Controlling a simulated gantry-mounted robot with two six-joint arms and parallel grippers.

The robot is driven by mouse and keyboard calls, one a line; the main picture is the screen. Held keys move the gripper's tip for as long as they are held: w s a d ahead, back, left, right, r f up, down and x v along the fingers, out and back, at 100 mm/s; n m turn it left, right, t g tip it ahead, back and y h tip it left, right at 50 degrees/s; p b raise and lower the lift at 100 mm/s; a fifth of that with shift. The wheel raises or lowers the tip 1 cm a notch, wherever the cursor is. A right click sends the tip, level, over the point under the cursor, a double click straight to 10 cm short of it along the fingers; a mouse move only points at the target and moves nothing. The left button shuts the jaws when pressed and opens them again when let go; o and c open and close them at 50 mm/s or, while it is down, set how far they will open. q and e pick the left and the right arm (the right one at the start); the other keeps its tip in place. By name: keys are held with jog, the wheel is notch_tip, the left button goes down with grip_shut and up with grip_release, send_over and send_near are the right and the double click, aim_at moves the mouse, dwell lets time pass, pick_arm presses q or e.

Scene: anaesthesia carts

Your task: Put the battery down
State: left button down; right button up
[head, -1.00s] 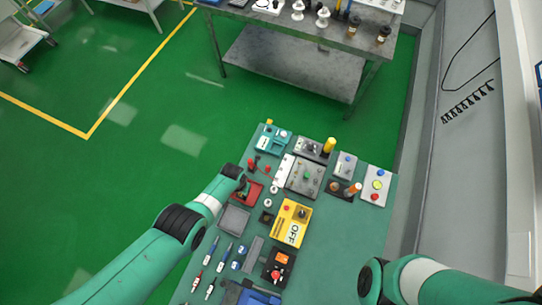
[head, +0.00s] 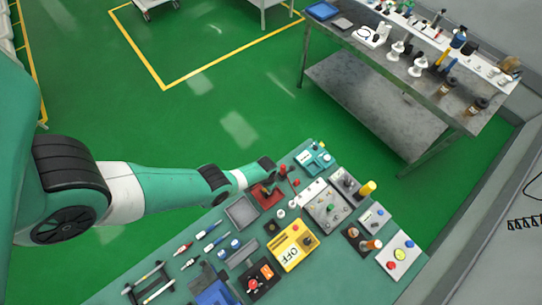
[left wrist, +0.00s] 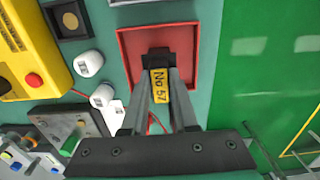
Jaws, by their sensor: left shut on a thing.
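The battery (left wrist: 159,82) is a small dark block with a yellow label reading "No 57". My left gripper (left wrist: 159,70) is shut on it, one finger on each side, in the left wrist view. The battery is over the red tray (left wrist: 133,40), within its outline in that view. I cannot tell whether it touches the tray floor. In the head view my left gripper (head: 270,185) reaches down at the red tray (head: 262,201), and the battery is mostly hidden there. My right gripper is not in view.
A grey tray (head: 241,212) lies beside the red one. The yellow OFF box (head: 292,246), white round pieces (left wrist: 88,64) and a grey switch panel (head: 325,206) stand close by. Screwdrivers (head: 216,242) lie toward the front. Green floor lies beyond the table edge.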

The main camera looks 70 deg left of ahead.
pick_arm(q)
jog(key=shift+f, duration=0.2)
jog(key=c, duration=0.7)
grip_release()
jog(key=shift+r, duration=0.15)
